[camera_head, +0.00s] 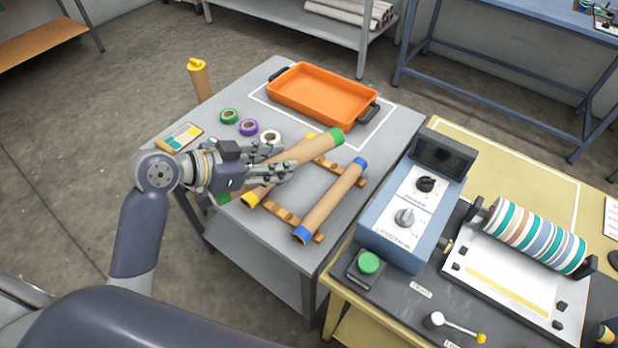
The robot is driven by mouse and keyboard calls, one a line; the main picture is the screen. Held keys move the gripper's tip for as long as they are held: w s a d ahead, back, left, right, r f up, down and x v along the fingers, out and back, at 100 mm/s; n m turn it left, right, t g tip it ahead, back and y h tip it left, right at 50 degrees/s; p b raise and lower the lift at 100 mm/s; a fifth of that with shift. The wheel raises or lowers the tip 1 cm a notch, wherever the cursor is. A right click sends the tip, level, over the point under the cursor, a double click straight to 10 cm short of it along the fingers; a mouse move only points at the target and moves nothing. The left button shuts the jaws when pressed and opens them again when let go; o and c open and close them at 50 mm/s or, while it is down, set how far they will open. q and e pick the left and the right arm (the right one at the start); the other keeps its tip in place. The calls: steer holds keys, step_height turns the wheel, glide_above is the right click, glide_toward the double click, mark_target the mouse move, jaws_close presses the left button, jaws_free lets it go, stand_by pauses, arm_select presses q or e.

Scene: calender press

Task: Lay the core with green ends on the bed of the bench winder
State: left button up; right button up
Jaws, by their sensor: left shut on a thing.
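The core with green ends (311,149) is a brown tube lying slantwise over the rack on the grey table. My left gripper (280,169) is shut on it near its middle, and the fingers hide part of it. A core with yellow ends (263,189) lies partly under it. Whether the two touch cannot be told. The bench winder stands at the right with a blue-grey control box (414,215). Its pale bed (510,292) has a yellow stripe and dark corner blocks, and no core lies on it. My right gripper is not in view.
A core with blue ends (331,200) rests on the wooden rack. An orange tray (322,94) and several tape rolls are behind. A striped roll (533,235) sits behind the bed. A green button (369,263) and a lever (455,325) stand near the winder's front.

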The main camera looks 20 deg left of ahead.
arm_select(q)
steer(key=w+d+f+n+t+y, duration=0.2)
steer(key=w+f+n+y, duration=0.1)
steer(key=w+f, duration=0.5)
steer(key=shift+w+d+f+n+y, duration=0.3)
steer(key=shift+w+d+n, duration=0.15)
steer(key=shift+w, duration=0.65)
step_height(320, 180, down, 10)
steer(key=shift+a+r+p, duration=0.1)
steer(key=shift+r+p, duration=0.1)
steer(key=shift+p, duration=0.2)
steer(key=shift+f, duration=0.2)
steer(key=o, duration=1.1)
